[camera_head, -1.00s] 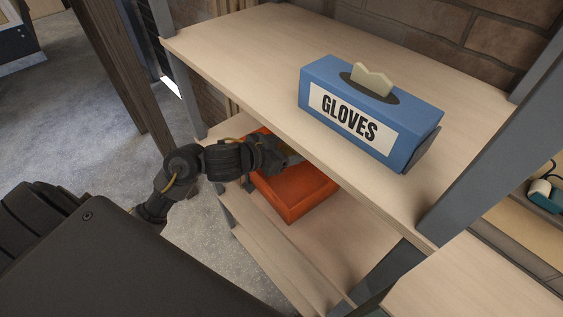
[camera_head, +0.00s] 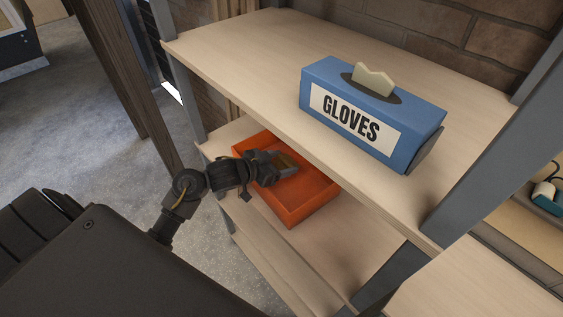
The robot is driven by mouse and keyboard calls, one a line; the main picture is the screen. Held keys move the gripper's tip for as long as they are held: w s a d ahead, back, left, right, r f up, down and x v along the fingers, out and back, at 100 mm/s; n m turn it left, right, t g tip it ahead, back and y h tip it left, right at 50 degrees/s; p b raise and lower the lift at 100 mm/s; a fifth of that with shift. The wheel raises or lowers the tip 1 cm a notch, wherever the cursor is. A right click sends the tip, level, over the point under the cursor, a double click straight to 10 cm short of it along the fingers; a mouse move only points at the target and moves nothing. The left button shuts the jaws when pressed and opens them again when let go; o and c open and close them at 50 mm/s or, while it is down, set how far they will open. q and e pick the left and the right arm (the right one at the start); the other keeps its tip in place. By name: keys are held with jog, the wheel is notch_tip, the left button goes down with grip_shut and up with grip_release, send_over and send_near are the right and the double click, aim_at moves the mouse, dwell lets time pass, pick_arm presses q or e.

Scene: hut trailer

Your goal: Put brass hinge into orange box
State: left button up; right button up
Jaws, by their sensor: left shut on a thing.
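The orange box (camera_head: 318,202) is an open, shallow tray on the lower shelf, partly hidden under the upper shelf. My left gripper (camera_head: 285,163) reaches in from the left and is over the inside of the box. It is shut on a small brownish, brass-coloured piece, the brass hinge (camera_head: 287,160), which shows at the fingertips. Whether the hinge touches the box floor I cannot tell. My right gripper is not in view.
The upper shelf (camera_head: 240,50) overhangs the back of the box and carries a blue glove box (camera_head: 375,115). A grey shelf post (camera_head: 185,95) stands left of the box. Bare lower shelf (camera_head: 350,255) lies in front of the box.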

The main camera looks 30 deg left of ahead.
pick_arm(q)
jog(key=shift+f, duration=0.1)
jog(key=shift+f, duration=0.5)
jog(key=o, duration=1)
jog(key=shift+s+f, duration=0.1)
jog(key=shift+f, duration=0.05)
jog(key=shift+o, duration=0.2)
jog(key=shift+r, duration=0.35)
jog(key=v, duration=1.2)
jog(key=shift+r, duration=0.35)
